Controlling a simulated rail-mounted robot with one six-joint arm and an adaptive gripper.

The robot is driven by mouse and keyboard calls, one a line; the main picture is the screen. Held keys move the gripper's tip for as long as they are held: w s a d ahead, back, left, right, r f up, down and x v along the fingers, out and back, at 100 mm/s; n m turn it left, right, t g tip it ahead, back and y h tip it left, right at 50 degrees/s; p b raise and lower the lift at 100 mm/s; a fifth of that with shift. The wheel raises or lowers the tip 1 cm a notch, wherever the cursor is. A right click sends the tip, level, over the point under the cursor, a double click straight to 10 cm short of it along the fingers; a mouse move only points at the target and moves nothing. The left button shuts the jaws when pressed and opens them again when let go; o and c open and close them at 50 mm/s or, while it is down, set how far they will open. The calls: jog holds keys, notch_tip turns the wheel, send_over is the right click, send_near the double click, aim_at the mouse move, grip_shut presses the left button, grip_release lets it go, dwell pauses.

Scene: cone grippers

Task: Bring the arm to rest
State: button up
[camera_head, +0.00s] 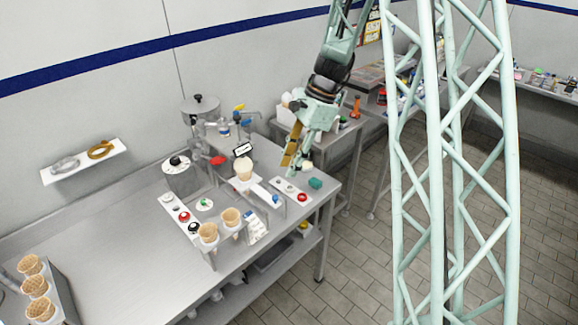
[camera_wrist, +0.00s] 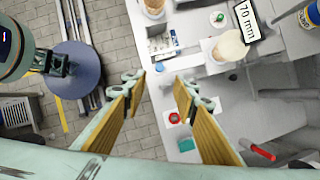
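My gripper (camera_wrist: 161,98) shows in the wrist view with its two wood-coloured fingers spread wide and nothing between them. In the head view my gripper (camera_head: 292,160) hangs from the arm above the right end of the steel table, pointing down. Below and near it lies a white panel (camera_head: 290,187) with round buttons, one of them red (camera_head: 302,197). A small green block (camera_head: 315,183) is beside the panel. The red button also shows between the fingers in the wrist view (camera_wrist: 174,118). Whether the fingertips touch anything is hard to tell, but they look clear.
Waffle cones stand in a holder (camera_head: 212,250) at the table's front, and a pale-topped cone (camera_head: 244,169) stands behind. More cones (camera_head: 36,284) are at left. A lidded pot (camera_head: 201,108) stands at the back. The table's left-middle (camera_head: 120,235) is clear.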

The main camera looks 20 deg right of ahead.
dwell(0.4)
jog(key=s+a+r+n+t+h+b, duration=0.1)
jog(key=s+a+r+n+b, duration=0.25)
jog(key=s+r, duration=0.45)
jog(key=s+a+r+n+h+b, duration=0.1)
jog(key=s+a+r+n+b, duration=0.1)
jog(key=s+a+r+n, duration=0.45)
jog(key=s+d+r+n+t+h+b, duration=0.1)
jog(key=s+n+b, duration=0.5)
jog(key=s, duration=2.1)
jog(key=shift+s+d+r+n+t+h, duration=0.2)
jog(key=shift+r+n+t+h, duration=0.25)
jog(key=shift+n+t+h, duration=0.4)
